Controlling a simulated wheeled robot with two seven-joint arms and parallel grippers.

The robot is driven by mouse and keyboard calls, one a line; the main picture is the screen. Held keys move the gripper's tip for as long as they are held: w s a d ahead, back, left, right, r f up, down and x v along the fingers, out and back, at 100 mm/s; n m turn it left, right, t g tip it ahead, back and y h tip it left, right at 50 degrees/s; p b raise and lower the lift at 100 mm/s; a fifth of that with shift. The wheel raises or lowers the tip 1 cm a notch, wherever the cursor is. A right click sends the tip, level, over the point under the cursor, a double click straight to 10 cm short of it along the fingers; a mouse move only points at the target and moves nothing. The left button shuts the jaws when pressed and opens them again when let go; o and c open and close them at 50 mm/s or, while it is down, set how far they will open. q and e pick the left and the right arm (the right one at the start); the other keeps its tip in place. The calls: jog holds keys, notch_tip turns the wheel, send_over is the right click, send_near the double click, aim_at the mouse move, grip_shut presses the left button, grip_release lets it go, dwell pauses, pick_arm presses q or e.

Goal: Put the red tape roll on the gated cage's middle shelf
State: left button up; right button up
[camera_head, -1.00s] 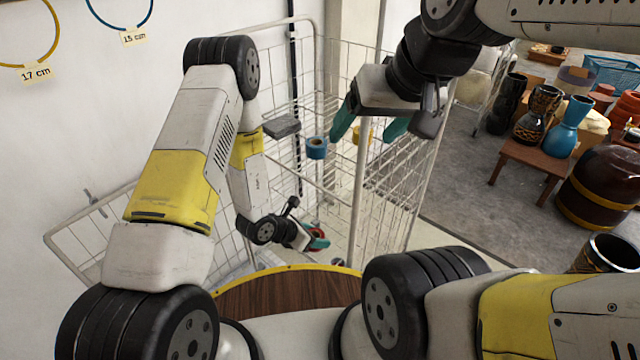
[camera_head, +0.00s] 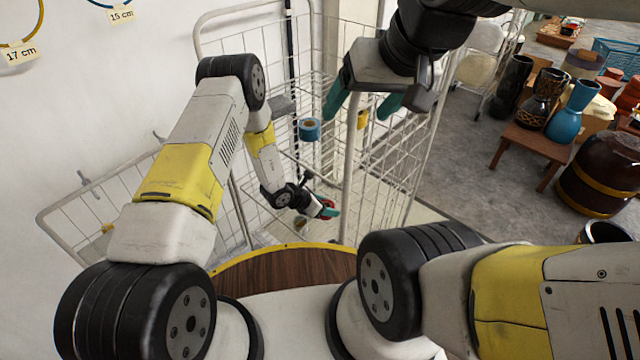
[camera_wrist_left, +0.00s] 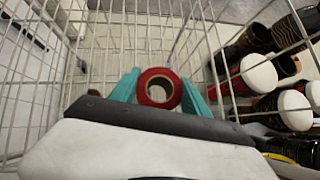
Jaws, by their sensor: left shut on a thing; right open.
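The red tape roll (camera_wrist_left: 158,88) sits between the teal fingers of my left gripper (camera_wrist_left: 160,90) in the left wrist view, its hole facing the camera. In the head view the roll (camera_head: 327,208) shows as a small red patch at my left gripper (camera_head: 328,210), low inside the cage. The gated cage (camera_head: 400,150) is white wire mesh with its gate swung open to the left. A blue tape roll (camera_head: 310,130) and a yellow roll (camera_head: 362,120) are on an upper shelf. My right gripper (camera_head: 362,105) is open and empty in front of the cage.
Goblet drums, including a blue one (camera_head: 572,112), stand on a wooden stool (camera_head: 530,143) at the right. Drums also show through the mesh in the left wrist view (camera_wrist_left: 260,75).

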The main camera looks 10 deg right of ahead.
pick_arm(q)
jog(key=shift+w+d, duration=0.25)
jog(key=shift+w, duration=0.5)
jog(key=shift+f, duration=1.8)
jog(key=shift+f, duration=0.2)
jog(key=o, duration=1.4)
jog(key=shift+r, duration=0.25)
jog(key=v, duration=1.2)
jog(key=shift+f, duration=0.1)
